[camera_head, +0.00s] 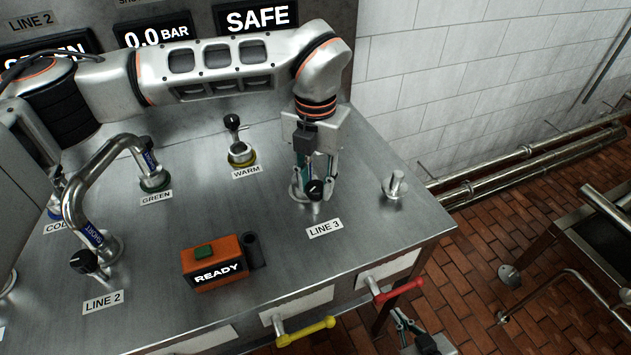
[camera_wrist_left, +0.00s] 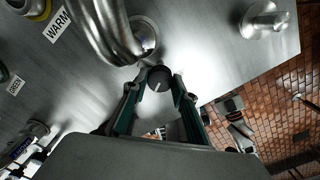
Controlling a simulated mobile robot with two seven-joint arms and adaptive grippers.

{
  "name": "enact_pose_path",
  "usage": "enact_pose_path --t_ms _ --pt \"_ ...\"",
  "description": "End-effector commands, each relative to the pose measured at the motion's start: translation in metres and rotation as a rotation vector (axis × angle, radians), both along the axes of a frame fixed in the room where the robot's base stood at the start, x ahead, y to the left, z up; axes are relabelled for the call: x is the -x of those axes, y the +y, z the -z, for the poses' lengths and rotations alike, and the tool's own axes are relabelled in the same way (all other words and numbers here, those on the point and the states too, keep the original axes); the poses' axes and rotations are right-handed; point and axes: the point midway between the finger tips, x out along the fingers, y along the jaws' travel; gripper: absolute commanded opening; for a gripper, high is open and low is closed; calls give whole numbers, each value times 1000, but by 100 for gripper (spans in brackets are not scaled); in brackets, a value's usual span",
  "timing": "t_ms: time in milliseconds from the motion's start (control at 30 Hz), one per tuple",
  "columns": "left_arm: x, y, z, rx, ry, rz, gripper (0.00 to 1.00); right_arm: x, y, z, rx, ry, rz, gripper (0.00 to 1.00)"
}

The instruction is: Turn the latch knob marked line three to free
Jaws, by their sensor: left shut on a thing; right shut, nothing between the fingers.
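The line three latch knob (camera_head: 315,189) is black with a white pointer mark and sits on a metal fitting behind the LINE 3 label (camera_head: 324,228). My left gripper (camera_head: 316,184) reaches down onto it and is shut on it. In the left wrist view the round knob (camera_wrist_left: 159,78) sits between the tips of the teal fingers (camera_wrist_left: 158,88), with a short white line on its face. I cannot read which position the line marks. My right gripper (camera_head: 403,318) is low at the front edge by the red handle, shut and empty.
A READY box (camera_head: 215,264) with a green button stands left of LINE 3. The LINE 2 knob (camera_head: 84,261) with a curved pipe is at the left. The WARM valve (camera_head: 240,152) stands behind. Red (camera_head: 399,289) and yellow (camera_head: 306,332) handles stick out in front.

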Motion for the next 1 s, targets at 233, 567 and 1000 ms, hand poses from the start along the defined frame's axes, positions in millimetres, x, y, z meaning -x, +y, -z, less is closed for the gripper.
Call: enact_pose_path --t_ms 233,567,1000 --pt "0 0 0 0 -2 -232 5 1 0 5 0 3 0 0" --pt "0 -1 0 0 -1 -546 5 3 0 12 1 10 0 0" --pt "-1 -1 -1 2 -3 -907 5 5 0 18 1 16 0 0"
